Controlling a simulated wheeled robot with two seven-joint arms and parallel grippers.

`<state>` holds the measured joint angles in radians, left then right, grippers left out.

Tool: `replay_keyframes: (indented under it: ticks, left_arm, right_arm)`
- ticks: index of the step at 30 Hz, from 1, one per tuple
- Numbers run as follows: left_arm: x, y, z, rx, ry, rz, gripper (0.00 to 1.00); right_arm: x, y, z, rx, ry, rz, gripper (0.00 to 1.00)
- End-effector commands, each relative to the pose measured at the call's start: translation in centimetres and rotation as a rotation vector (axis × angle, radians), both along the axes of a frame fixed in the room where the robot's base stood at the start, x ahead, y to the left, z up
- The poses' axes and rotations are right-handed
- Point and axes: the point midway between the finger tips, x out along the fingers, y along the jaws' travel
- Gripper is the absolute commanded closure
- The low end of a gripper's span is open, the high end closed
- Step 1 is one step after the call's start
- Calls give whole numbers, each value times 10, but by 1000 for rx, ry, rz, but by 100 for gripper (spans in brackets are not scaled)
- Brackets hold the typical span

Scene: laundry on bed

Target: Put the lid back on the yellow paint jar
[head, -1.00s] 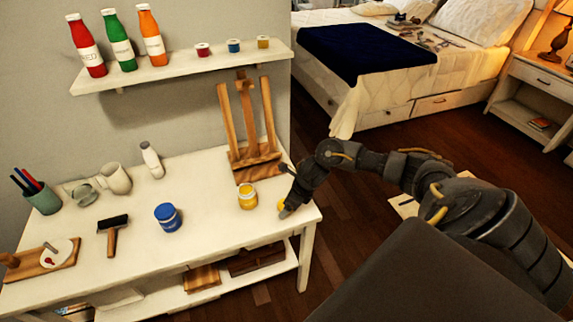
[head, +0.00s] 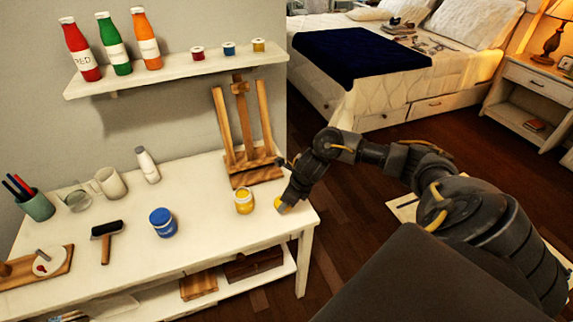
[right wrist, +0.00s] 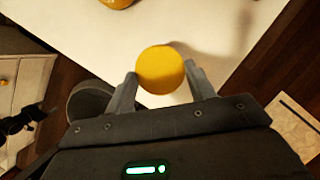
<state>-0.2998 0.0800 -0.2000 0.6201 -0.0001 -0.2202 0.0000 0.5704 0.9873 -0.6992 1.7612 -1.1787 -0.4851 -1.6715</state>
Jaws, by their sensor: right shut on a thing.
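The yellow paint jar (head: 244,202) stands upright and open on the white table, with yellow paint showing at its top. Its edge also shows at the top of the right wrist view (right wrist: 116,2). My right gripper (head: 283,204) is just right of the jar, near the table's right end. In the right wrist view my right gripper (right wrist: 163,84) is shut on the round yellow lid (right wrist: 160,69), held between its two fingers. I cannot tell whether the lid touches the table. My left gripper is not in view.
A blue paint jar (head: 163,222) stands left of the yellow jar. A wooden easel (head: 247,150) stands behind. A roller (head: 106,236), mug (head: 111,182), white bottle (head: 148,165) and pen cup (head: 36,204) are further left. The white table (head: 205,245) is clear between the jars.

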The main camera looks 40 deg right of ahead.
Motion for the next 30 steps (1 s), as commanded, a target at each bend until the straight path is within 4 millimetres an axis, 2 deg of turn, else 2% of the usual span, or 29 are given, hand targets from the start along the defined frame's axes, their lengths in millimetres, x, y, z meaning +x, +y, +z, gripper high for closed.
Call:
replay_keyframes:
  ticks: [7,12,18,24,30]
  left_arm:
    - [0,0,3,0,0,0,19]
    - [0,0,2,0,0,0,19]
    - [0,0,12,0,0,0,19]
    - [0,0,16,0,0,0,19]
    - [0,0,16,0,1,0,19]
  right_arm:
    - [-43,26,57,-3,-2,11,67]
    - [-77,46,72,-2,0,11,67]
    - [-104,62,88,-2,3,9,67]
    - [-116,69,92,0,3,4,67]
    - [-118,70,91,0,5,2,67]
